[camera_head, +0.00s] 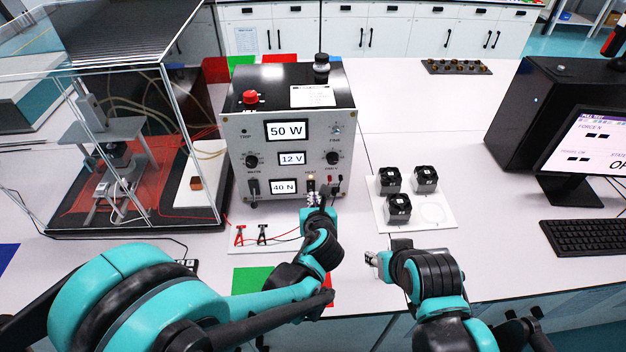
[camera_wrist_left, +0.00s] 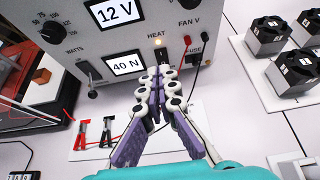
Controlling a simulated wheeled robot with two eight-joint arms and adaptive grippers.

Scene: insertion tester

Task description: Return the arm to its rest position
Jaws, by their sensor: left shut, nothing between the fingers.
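My left arm reaches in from the left of the head view. Its gripper (camera_head: 312,188) is at the lower front of the grey tester box (camera_head: 240,145), just below the HEAT switch. In the left wrist view the fingers (camera_wrist_left: 161,72) are shut and empty, with their tips close to the panel under the lit HEAT lamp (camera_wrist_left: 158,40). I cannot tell whether the tips touch the panel. My right gripper (camera_head: 371,264) is low over the table's front, right of the left arm; its jaw state is unclear.
A white plate (camera_head: 445,215) with several black fans lies right of the tester. Red and black clips (camera_head: 240,236) lie on a white board at its front. A clear enclosure (camera_head: 190,150) stands left; a monitor (camera_head: 590,140) and keyboard (camera_head: 590,236) stand right.

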